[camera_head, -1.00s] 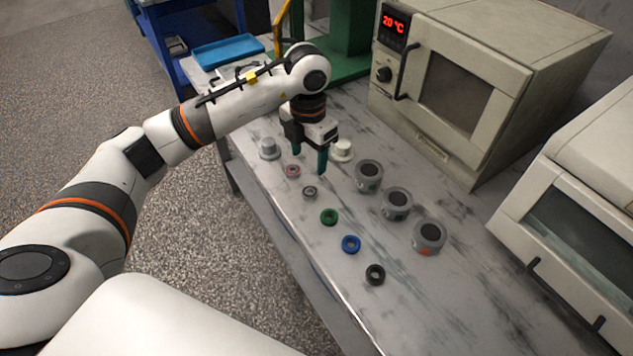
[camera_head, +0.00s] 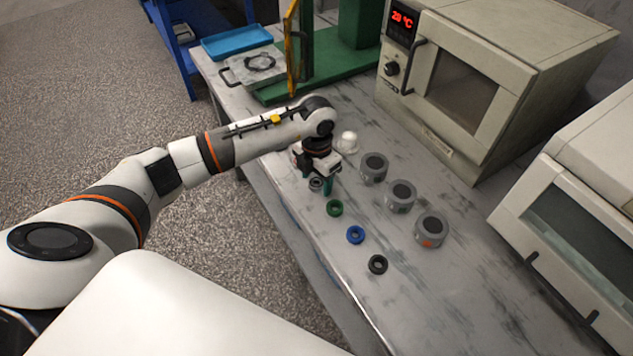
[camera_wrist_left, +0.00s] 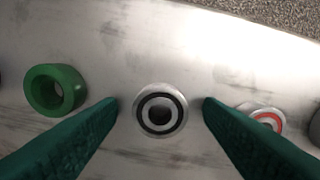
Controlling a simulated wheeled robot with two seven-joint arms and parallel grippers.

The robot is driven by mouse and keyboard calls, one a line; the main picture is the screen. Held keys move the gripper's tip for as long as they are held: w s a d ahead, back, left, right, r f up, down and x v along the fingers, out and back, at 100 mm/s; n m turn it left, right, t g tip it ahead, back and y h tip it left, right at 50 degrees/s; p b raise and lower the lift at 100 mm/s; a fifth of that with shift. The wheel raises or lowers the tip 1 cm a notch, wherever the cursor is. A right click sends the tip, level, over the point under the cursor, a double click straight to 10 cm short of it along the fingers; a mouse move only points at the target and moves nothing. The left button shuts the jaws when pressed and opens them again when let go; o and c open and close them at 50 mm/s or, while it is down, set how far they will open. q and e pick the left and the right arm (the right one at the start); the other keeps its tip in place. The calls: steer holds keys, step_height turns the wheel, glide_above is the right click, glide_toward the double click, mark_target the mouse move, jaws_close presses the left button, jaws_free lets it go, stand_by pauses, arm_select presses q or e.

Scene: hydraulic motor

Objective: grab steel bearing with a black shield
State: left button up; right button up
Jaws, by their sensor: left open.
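The steel bearing with a black shield (camera_wrist_left: 161,111) lies flat on the table, a silver ring with a black band around a dark hole. In the head view the bearing (camera_head: 316,184) shows small beside my left gripper's fingers. My left gripper (camera_head: 318,186) is open above it. In the left wrist view its two green fingers (camera_wrist_left: 160,108) stand on either side of the bearing, apart from it, with nothing between them but the bearing below. My right gripper is not in view.
A green ring (camera_head: 334,208), a blue ring (camera_head: 355,234) and a black ring (camera_head: 378,264) lie in a row. A red-banded bearing (camera_wrist_left: 268,119) lies to the right in the wrist view. Grey housings (camera_head: 401,195) stand right of the row. An oven (camera_head: 480,80) stands behind.

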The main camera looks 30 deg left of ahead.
arm_select(q)
steer(key=c, duration=1.1)
